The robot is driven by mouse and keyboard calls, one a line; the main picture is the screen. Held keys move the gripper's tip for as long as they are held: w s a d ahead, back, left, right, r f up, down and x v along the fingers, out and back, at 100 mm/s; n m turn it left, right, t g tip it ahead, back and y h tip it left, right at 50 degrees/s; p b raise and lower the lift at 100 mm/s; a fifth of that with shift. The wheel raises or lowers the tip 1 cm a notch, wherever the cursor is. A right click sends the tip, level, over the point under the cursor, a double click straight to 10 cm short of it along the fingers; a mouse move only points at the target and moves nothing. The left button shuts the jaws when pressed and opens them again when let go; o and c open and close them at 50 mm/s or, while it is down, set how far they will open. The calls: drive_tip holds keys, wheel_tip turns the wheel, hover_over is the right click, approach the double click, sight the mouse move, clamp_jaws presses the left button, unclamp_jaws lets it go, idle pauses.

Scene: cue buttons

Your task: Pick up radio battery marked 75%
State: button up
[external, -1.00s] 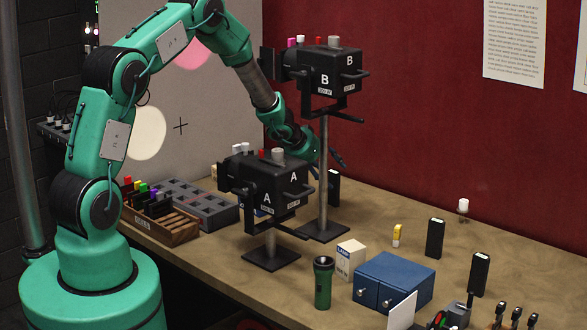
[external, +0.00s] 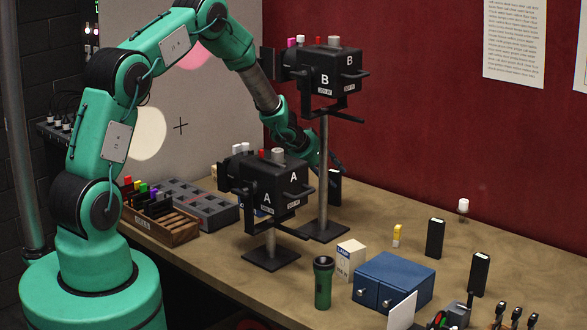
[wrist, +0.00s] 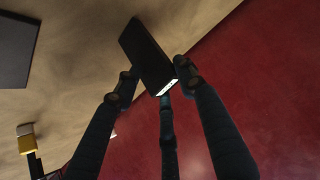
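A black radio battery (external: 334,188) stands upright on the table behind lamp B's stand. It also shows in the wrist view (wrist: 147,55), with a pale strip on its near end. Two other black batteries, one in the middle (external: 435,239) and one at the right (external: 480,275), stand on the table. No percentage can be read on any of them. My gripper (external: 336,166) is at the upper end of the battery behind the stand. In the wrist view my gripper's fingers (wrist: 156,80) are spread around that battery's end; a firm grip is not visible.
Lamp B's stand (external: 323,180) and lamp A (external: 265,185) stand close to my arm. A blue box (external: 398,278), a white carton (external: 350,260), a green flashlight (external: 323,283) and a yellow item (external: 397,236) are nearer the front. The red wall (external: 420,130) is behind.

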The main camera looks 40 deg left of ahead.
clamp_jaws()
drive_tip(key=shift+s, duration=0.15)
drive_tip(key=shift+s+r, duration=0.1)
drive_tip(key=shift+r, duration=0.1)
drive_tip(key=s+r, duration=0.3)
drive_tip(key=s, duration=0.3)
drive_tip(key=s+a+r+p, duration=0.1)
drive_tip(key=s+r, duration=0.3)
drive_tip(key=s, duration=0.3)
drive_tip(key=shift+s+a+r, duration=0.2)
drive_tip(key=shift+a+r, duration=0.1)
